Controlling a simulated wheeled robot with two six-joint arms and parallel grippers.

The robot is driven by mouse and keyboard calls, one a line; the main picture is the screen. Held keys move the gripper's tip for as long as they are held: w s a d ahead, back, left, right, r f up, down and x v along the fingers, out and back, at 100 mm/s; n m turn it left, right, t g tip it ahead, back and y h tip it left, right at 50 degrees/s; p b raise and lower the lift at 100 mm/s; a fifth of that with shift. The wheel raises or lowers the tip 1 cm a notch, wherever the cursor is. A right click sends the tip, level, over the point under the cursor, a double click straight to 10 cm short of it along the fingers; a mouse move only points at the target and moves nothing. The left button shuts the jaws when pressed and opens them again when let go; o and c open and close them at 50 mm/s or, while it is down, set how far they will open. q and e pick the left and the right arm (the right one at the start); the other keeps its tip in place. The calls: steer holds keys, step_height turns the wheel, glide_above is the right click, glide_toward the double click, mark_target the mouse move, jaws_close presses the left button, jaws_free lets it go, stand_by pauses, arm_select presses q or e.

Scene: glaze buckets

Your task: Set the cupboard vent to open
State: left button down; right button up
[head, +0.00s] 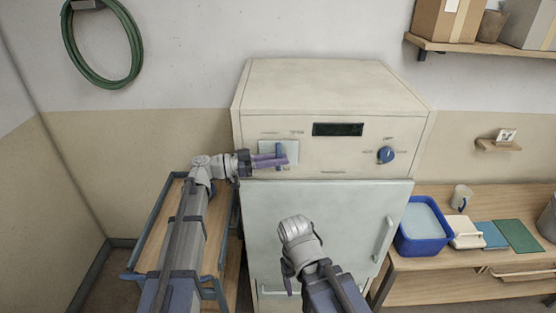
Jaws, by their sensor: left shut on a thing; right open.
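The cream cupboard (330,85) stands in the middle of the head view, with a pale door (320,215) that looks closed. On the left of its front panel is a light plate (265,147) with an upright blue lever (279,149). My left gripper (272,160) is shut on the blue lever and partly covers it and the plate. Small marks above the plate are too small to read. My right gripper (297,228) is open and empty, low in front of the door; its fingers are hard to make out.
A blue knob (386,155) and a dark display (338,129) are on the same panel. A wooden cart (160,232) stands at left, under my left arm. At right, a bench (440,262) holds a blue tub (422,243) and a mug (462,197).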

arm_select(q)
steer(key=d, duration=0.8)
steer(key=shift+d, duration=0.1)
steer(key=c, duration=1.2)
jaws_free()
steer(key=shift+d, duration=0.1)
steer(key=shift+o, duration=0.6)
steer(key=shift+d, duration=0.15)
steer(key=s+a, duration=0.1)
steer(key=a, duration=0.6)
steer(key=shift+s+a, duration=0.25)
steer(key=shift+a, duration=0.15)
